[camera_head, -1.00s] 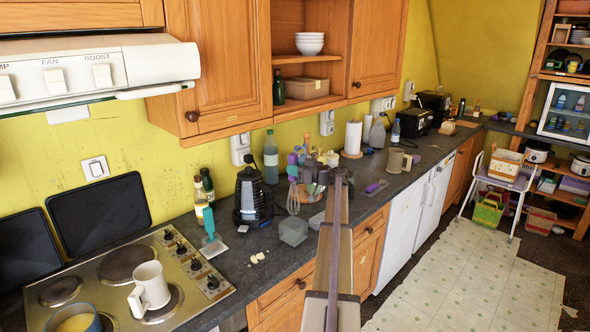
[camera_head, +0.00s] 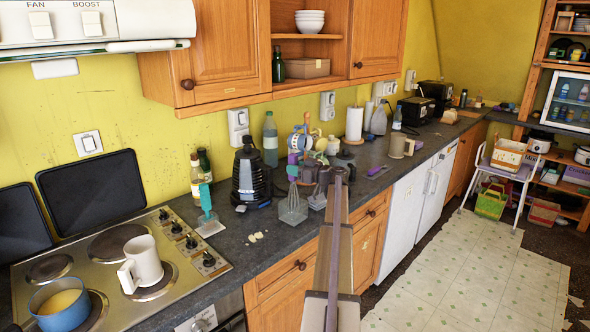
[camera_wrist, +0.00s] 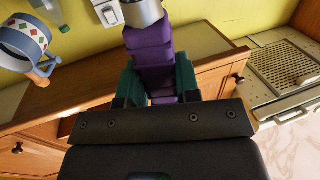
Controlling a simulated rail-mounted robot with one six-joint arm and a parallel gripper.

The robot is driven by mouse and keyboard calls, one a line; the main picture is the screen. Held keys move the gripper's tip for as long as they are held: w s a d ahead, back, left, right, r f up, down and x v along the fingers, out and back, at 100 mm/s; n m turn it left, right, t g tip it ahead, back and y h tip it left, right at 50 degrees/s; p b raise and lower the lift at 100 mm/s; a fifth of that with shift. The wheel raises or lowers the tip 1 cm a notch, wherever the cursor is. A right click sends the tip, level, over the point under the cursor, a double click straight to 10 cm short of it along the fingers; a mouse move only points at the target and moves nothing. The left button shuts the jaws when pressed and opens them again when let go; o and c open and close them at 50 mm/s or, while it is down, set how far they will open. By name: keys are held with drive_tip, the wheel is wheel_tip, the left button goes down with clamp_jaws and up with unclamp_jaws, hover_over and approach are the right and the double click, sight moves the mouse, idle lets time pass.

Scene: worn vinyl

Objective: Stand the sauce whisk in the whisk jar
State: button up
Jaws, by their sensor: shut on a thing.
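My gripper (camera_head: 296,172) hangs over the middle of the counter. In the wrist view its green fingers (camera_wrist: 157,82) are shut on the purple handle of the sauce whisk (camera_wrist: 155,52). In the head view the wire loops of the sauce whisk (camera_head: 292,196) point down, upright. They overlap the clear, square-looking whisk jar (camera_head: 291,216), which stands on the dark counter. The loops look to be within the jar's outline, but I cannot tell how deep they are or whether they touch it. The jar is not seen in the wrist view.
A black kettle (camera_head: 249,175) stands close to the left of the jar. A teal-handled tool (camera_head: 207,207) and pale crumbs (camera_head: 256,237) lie nearer the hob (camera_head: 115,268). A patterned mug (camera_head: 303,143) is behind the gripper.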

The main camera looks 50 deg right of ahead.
drive_tip(key=shift+f, duration=0.3)
drive_tip(key=shift+f+b, duration=0.25)
drive_tip(key=shift+b, duration=0.15)
drive_tip(key=o, duration=1.1)
drive_tip(key=s, duration=0.7)
drive_tip(key=s+d, duration=0.1)
drive_tip(key=s, duration=0.2)
drive_tip(key=shift+s, duration=0.35)
